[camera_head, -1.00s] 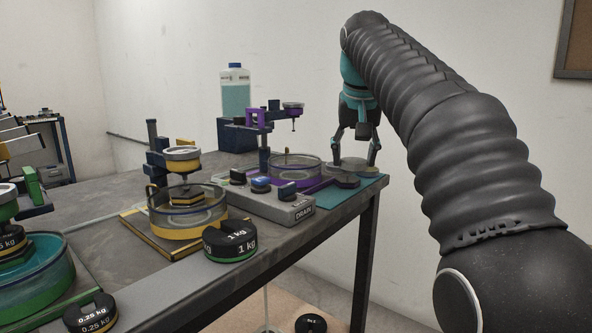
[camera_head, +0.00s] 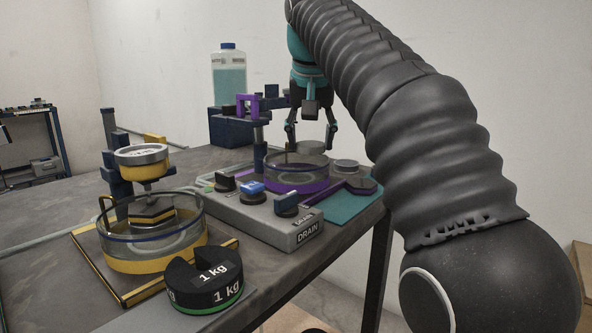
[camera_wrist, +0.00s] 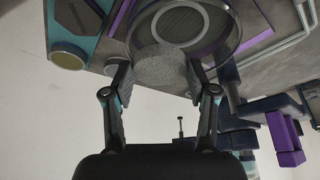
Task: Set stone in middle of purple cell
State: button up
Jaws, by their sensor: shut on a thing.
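My gripper (camera_head: 311,143) is shut on the stone (camera_head: 311,148), a grey round disc, and holds it at the upper rear part of the purple cell. The purple cell (camera_head: 292,187) is a clear round dish with a purple band. In the wrist view the stone (camera_wrist: 160,67) sits between the two fingers of my gripper (camera_wrist: 158,78) and overlaps the near rim of the cell (camera_wrist: 238,28). The stone looks off the cell's middle. I cannot tell its exact height over the floor of the dish.
A purple-and-blue lever stand (camera_head: 258,134) rises close behind the cell. A grey control box (camera_head: 275,226) with several knobs stands in front. A round stand (camera_head: 347,167) is on the teal mat (camera_head: 343,207). A yellow cell (camera_head: 150,256) and a 1 kg weight (camera_head: 207,288) are nearer.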

aim_at(297, 144)
jog(key=a+f, duration=0.1)
jog(key=a, duration=0.1)
jog(key=shift+w+a+f, duration=0.2)
jog(key=shift+a+f, duration=0.1)
jog(key=shift+f, duration=0.05)
jog(key=shift+f+b, duration=1.05)
jog(key=shift+f, duration=0.95)
jog(key=shift+f, duration=0.25)
jog(key=o, duration=1)
jog(key=shift+r, duration=0.6)
jog(key=p+v, duration=0.4)
jog(key=v, duration=0.7)
jog(key=shift+s+r, duration=0.15)
jog(key=shift+r, duration=0.05)
